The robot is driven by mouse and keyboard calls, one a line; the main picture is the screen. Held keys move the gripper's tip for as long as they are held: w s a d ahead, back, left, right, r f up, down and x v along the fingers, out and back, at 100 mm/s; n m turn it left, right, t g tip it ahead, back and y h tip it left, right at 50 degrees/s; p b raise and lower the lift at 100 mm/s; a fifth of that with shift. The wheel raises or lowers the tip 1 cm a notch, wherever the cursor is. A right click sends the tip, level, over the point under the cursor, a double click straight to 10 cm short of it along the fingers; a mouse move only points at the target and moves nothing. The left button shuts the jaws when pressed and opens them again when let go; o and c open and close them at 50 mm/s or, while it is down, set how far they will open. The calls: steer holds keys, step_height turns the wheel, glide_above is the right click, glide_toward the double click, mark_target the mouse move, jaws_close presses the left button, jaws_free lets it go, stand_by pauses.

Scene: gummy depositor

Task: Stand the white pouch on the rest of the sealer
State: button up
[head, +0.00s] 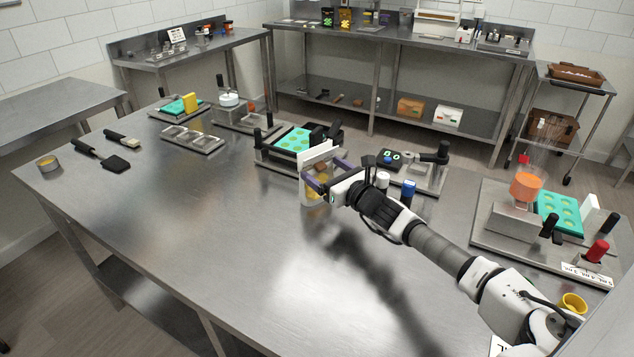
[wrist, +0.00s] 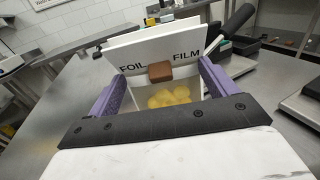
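My gripper (wrist: 158,88) has purple fingers set to either side of the white pouch (wrist: 180,101), which has yellow pieces showing in its front. The pouch also shows in the head view (head: 311,194), upright near the table's middle. The fingers appear closed on its sides; its base contact is unclear. A brown block (wrist: 160,71) shows at its top. White panels lettered FOIL and FILM (wrist: 150,52) stand behind; I cannot tell whether they join the pouch.
A teal mould tray (head: 295,139) in a metal frame stands behind the pouch. A depositor with an orange hopper (head: 526,186) is farther right. The front left table is clear.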

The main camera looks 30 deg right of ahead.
jaws_close()
stand_by(0.4)
